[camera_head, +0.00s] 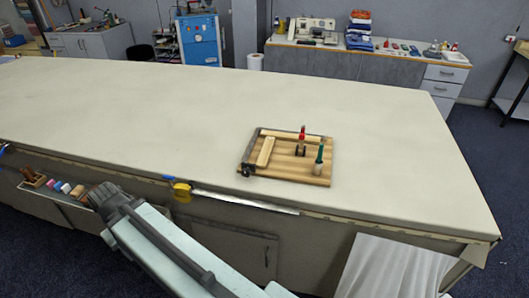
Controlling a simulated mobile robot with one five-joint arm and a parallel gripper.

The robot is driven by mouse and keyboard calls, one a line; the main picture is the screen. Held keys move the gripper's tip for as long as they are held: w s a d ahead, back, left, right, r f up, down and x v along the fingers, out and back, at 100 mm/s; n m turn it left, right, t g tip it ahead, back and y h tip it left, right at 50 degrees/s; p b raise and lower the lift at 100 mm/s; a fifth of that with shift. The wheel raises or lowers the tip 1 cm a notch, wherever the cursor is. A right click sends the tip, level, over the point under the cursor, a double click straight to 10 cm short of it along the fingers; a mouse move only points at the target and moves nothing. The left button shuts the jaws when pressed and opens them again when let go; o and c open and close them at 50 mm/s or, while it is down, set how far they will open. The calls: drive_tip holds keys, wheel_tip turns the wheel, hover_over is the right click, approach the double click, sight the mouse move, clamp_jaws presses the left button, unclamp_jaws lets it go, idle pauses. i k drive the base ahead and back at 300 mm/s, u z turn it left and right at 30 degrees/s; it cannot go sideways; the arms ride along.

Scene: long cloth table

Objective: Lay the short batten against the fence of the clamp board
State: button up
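The clamp board (312,176) is a striped wooden board lying on the cloth table, right of centre. A dark metal edge runs along its left side and back. A longer pale wooden strip (285,135) lies along the back edge; I cannot tell whether it is part of the fence. The short batten (265,152), a pale wooden bar, lies on the board's left part, near the left edge and slightly apart from it. My gripper (104,194) is at lower left, by the table's front edge, far from the board; its fingers are not clear.
The cloth table (180,105) is bare around the board. A red-handled clamp (301,140) and a green-handled clamp (319,158) stand up on the board's right part. A yellow tape measure (181,190) and a metal rule (245,202) are at the front edge.

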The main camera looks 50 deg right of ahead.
sight(262, 160)
drive_tip(key=z, duration=1.65)
